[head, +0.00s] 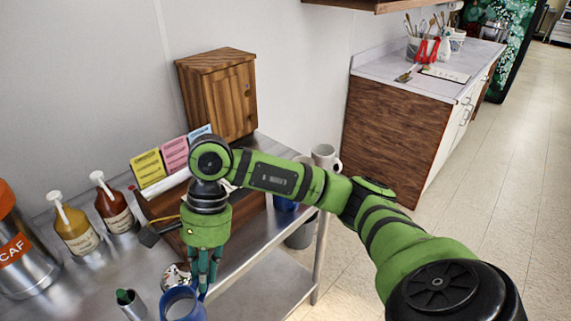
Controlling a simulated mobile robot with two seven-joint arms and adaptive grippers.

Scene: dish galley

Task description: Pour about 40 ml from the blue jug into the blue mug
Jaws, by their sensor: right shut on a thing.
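A blue round-mouthed vessel (183,306), which looks like the blue jug, is at the bottom edge of the head view, partly cut off. My right gripper (203,280) points down at its back right rim with its fingers shut on it, though the grip itself is partly hidden. I cannot tell whether the vessel touches the counter. A second blue thing (286,204), perhaps the blue mug, shows just below my right forearm, which hides most of it. Any liquid level is not clear. My left gripper is not in view.
Two pump bottles (76,231) (115,205) and a steel urn (22,255) stand at left on the steel counter (118,270). A metal cup (130,304) is left of the blue vessel. A wooden cabinet (220,95), coloured cards (174,154) and a pale mug (325,157) stand farther back.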

